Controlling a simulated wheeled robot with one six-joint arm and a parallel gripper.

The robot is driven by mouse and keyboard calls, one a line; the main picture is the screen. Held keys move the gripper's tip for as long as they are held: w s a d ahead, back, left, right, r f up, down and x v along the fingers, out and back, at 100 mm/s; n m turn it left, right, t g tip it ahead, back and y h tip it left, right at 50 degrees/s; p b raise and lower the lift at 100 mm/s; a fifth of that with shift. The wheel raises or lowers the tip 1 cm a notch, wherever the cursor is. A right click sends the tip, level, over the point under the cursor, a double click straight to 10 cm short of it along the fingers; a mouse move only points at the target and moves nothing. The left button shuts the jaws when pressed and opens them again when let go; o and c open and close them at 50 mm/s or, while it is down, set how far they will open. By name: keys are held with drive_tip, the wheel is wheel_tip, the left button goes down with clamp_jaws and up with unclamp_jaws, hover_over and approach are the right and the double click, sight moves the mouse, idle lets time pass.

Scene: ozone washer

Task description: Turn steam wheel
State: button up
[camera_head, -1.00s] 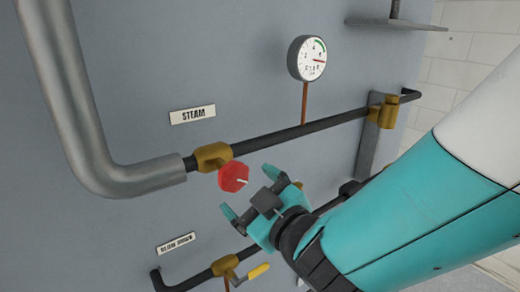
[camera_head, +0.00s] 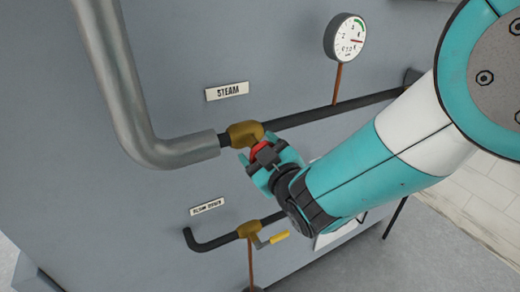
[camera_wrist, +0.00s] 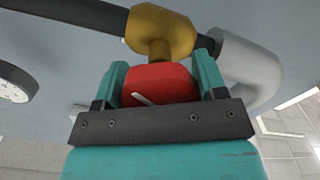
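The red steam wheel (camera_head: 260,149) sits on the brass valve (camera_head: 245,133) below the STEAM label (camera_head: 227,91). My gripper (camera_head: 257,148) is at the wheel and hides much of it in the head view. In the wrist view, the wheel (camera_wrist: 160,84) fills the space between my two teal fingers (camera_wrist: 162,88), one on each side, and no clear gap shows. A pale mark shows on the wheel's face. The brass valve body (camera_wrist: 160,32) lies just beyond the fingertips.
A thick grey pipe (camera_head: 122,85) bends into the valve at left. A dark pipe (camera_head: 310,116) runs right, under a round gauge (camera_head: 346,38). A lower valve with a yellow handle (camera_head: 279,237) is below my gripper. The grey panel stands close behind.

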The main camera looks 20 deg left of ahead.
drive_tip(key=shift+c, duration=1)
drive_tip(key=shift+f+m+b, duration=0.15)
drive_tip(key=shift+m+b, duration=0.15)
drive_tip(key=shift+b, duration=0.4)
drive_tip(key=shift+f+b, duration=0.1)
drive_tip(key=shift+b, duration=0.5)
drive_tip(key=m+b, duration=0.4)
drive_tip(key=b, duration=0.3)
drive_tip(key=shift+f+b, duration=0.15)
drive_tip(key=shift+b, duration=0.2)
drive_tip(key=m+b, duration=0.5)
drive_tip(key=b, duration=0.2)
drive_tip(key=m+b, duration=0.2)
drive_tip(key=b, duration=0.1)
drive_tip(key=shift+w+r+m, duration=0.1)
drive_tip(key=shift+r+m, duration=0.15)
drive_tip(key=shift+m, duration=0.15)
drive_tip(key=shift+r+m+b, duration=0.1)
drive_tip(key=shift+m+b, duration=0.4)
drive_tip(key=shift+b, duration=0.25)
drive_tip(key=shift+r, duration=0.1)
